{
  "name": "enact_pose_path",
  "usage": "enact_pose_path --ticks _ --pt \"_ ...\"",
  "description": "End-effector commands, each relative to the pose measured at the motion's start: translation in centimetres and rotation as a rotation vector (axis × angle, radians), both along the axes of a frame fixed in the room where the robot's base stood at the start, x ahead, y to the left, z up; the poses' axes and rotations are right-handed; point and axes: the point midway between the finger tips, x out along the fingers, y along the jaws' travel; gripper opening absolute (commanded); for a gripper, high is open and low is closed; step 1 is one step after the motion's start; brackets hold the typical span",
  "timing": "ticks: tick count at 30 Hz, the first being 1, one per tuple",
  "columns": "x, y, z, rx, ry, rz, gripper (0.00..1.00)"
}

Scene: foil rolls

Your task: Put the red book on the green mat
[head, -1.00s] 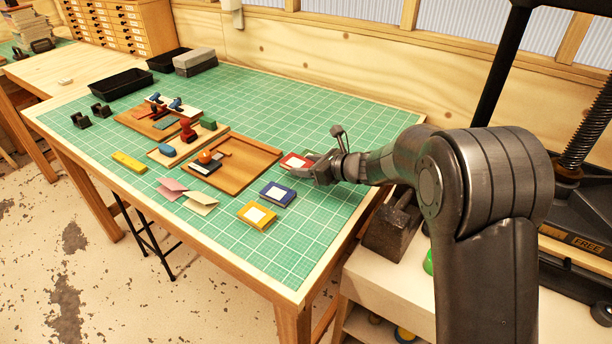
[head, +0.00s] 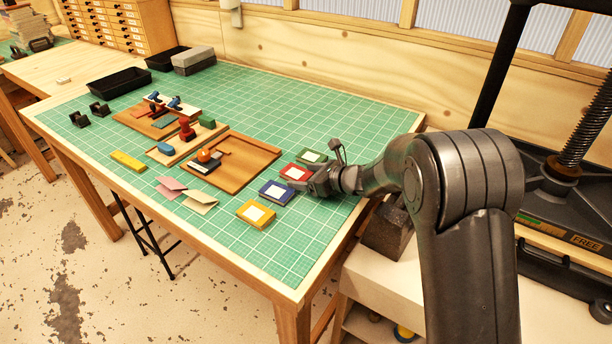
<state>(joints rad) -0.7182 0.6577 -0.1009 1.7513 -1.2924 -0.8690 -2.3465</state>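The red book (head: 296,172) has a white label and is level with the green grid mat (head: 340,118), over the mat's right part. I cannot tell whether it touches the mat or is held just above it. My gripper (head: 308,182) is at the red book's right edge and appears shut on it. The fingertips are small and partly hidden, but book and gripper have shifted together.
A green book (head: 312,157) lies just behind the red one. A blue book (head: 276,192) and a yellow book (head: 256,213) lie in front. A wooden tray (head: 245,152) is to the left. The mat's back right is clear.

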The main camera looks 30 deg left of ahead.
Motion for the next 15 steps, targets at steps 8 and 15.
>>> enact_pose_path --ticks 8,15 --pt "0.0 0.0 0.4 0.001 -0.001 0.0 0.74" --pt "-0.1 -3.5 1.9 0.001 -0.002 -0.004 0.74"
